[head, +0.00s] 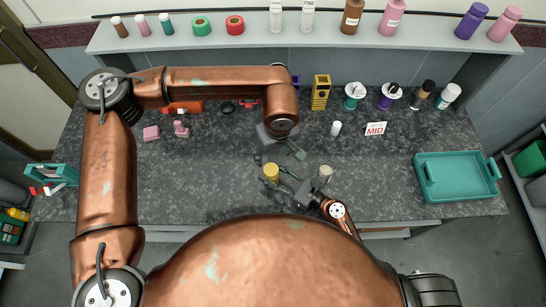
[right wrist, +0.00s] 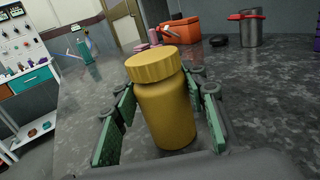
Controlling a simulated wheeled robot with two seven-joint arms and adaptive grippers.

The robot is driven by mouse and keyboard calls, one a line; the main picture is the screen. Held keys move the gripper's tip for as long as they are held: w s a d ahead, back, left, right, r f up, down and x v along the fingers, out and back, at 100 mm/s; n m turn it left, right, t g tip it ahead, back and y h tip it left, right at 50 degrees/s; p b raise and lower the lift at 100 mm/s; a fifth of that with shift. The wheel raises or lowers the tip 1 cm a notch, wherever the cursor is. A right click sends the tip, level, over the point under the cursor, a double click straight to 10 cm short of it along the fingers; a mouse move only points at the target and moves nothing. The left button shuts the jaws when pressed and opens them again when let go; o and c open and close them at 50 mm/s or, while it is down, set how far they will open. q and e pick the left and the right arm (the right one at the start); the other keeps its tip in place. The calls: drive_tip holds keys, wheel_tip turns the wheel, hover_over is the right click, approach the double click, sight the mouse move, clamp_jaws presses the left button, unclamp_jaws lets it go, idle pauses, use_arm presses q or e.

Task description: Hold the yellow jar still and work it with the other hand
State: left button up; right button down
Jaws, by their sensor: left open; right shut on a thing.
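The yellow jar (head: 271,172) stands upright on the dark speckled worktop, its ribbed yellow lid on. In the right wrist view the jar (right wrist: 165,108) fills the middle, between two green-padded fingers. My right gripper (head: 276,181) comes in from the lower right and is shut on the jar's body, below the lid; it also shows in the right wrist view (right wrist: 160,125). My left gripper (head: 280,154) is open and empty, pointing down just behind the jar, apart from it in the head view.
A pale, grey-lidded jar (head: 325,173) stands close to the right of my right gripper. A small white bottle (head: 336,128) and a MID sign (head: 375,128) stand behind. A teal tray (head: 455,177) lies at right. A yellow rack (head: 320,92) and spools line the back.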

drive_tip(key=c, duration=1.1)
unclamp_jaws()
drive_tip(key=v, duration=1.2)
